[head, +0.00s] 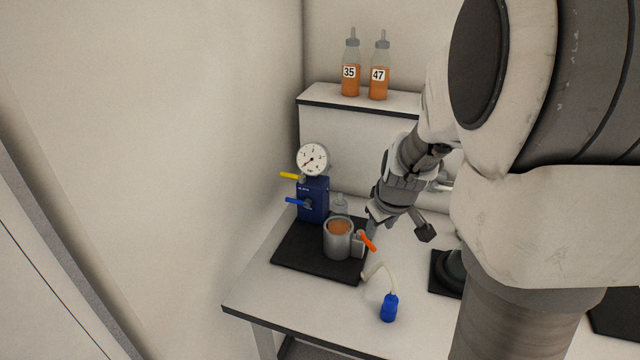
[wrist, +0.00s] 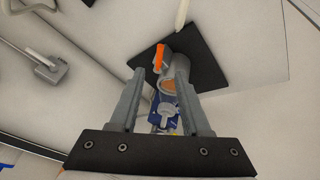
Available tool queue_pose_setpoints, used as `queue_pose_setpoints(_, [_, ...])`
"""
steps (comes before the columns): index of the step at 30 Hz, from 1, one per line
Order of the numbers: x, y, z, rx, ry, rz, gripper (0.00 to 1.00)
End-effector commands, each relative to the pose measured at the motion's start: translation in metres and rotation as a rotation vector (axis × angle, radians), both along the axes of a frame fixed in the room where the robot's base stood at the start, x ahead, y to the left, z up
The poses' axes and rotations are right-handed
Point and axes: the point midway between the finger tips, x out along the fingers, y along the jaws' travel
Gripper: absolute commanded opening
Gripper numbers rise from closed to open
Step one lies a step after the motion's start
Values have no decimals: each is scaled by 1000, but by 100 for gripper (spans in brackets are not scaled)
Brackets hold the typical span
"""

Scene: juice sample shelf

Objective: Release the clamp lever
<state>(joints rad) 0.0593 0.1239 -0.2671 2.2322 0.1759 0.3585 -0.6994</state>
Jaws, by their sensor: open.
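The orange clamp lever (head: 368,242) sits on the right side of a grey cylindrical holder (head: 337,246), sticking up at a tilt. Orange juice shows inside the holder. In the wrist view the lever (wrist: 159,58) appears between and just beyond the fingertips. My gripper (head: 372,228) is above the lever, pointing down, with its fingers partly hidden by its own body. In the wrist view my gripper (wrist: 159,72) is open, with nothing between its fingers. I cannot tell whether a finger touches the lever or holder.
A blue block (head: 313,205) with a yellow lever, a blue lever and a round gauge (head: 312,159) stands behind the holder on a black mat (head: 290,258). Bottles 35 (head: 351,80) and 47 (head: 379,82) stand on the shelf.

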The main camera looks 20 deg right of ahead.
Motion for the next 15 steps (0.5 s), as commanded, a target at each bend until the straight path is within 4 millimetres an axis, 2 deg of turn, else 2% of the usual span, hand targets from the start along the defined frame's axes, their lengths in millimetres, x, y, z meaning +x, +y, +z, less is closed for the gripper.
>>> queue_pose_setpoints(1, [3, -2, -12, 0, 5, -2, 47])
queue_pose_setpoints(6, [16, -5, -41, 1, 5, -3, 47])
queue_pose_setpoints(15, [36, -10, -81, 0, 2, -2, 47])
